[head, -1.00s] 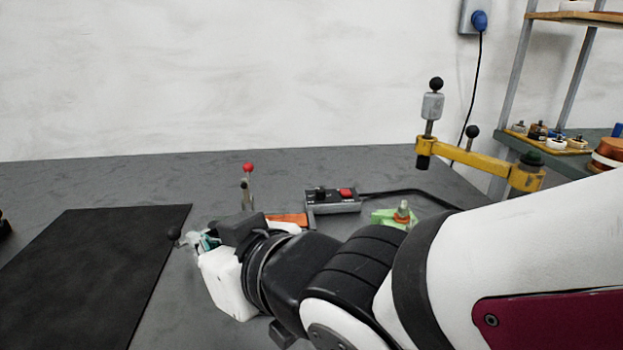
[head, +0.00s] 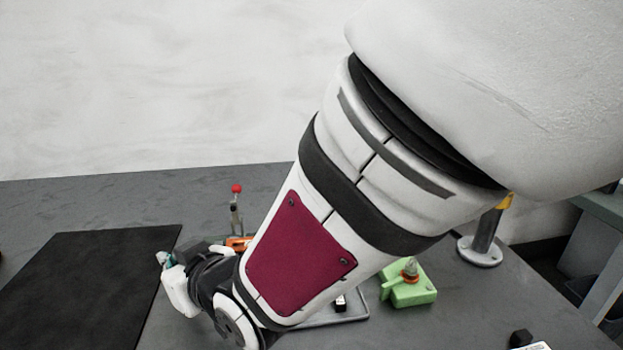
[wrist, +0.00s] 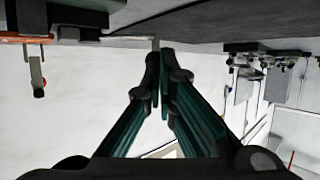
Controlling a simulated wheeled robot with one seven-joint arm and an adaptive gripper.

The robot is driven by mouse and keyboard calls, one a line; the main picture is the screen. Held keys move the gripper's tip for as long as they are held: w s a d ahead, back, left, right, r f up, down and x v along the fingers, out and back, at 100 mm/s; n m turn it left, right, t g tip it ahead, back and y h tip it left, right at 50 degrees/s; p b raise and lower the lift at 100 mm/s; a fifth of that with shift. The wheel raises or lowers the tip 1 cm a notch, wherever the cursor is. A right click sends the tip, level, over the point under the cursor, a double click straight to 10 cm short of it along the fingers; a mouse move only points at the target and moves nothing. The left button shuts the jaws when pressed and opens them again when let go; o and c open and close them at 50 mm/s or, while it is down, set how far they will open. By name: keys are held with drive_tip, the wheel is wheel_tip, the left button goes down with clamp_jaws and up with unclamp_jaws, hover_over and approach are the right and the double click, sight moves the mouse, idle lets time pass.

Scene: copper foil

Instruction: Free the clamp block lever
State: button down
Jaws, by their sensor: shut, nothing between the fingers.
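A lever with a red knob (head: 237,189) stands upright on the grey bench, above an orange part (head: 238,243) that I take to be the clamp block. My arm hides much of the block. My gripper (head: 166,258) is left of the block, low by the dark mat's edge, apart from the lever. In the wrist view my gripper (wrist: 160,55) has its teal fingers together and empty.
A black mat (head: 90,285) lies at the left. A green block (head: 412,290) with a peg stands right of my forearm. A round-footed post (head: 480,250) is at the back right. A grey tray (head: 355,308) is partly hidden. The back-left bench is bare.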

drive_tip(key=shift+w+a+f, duration=0.15)
drive_tip(key=shift+w+a, duration=0.1)
drive_tip(key=shift+a, duration=0.05)
drive_tip(key=shift+w+a+b, duration=0.15)
drive_tip(key=shift+a+b, duration=0.35)
drive_tip(key=shift+a, duration=0.1)
drive_tip(key=shift+w+a+b, duration=0.15)
drive_tip(key=shift+a+b, duration=0.3)
drive_tip(key=shift+a, duration=0.1)
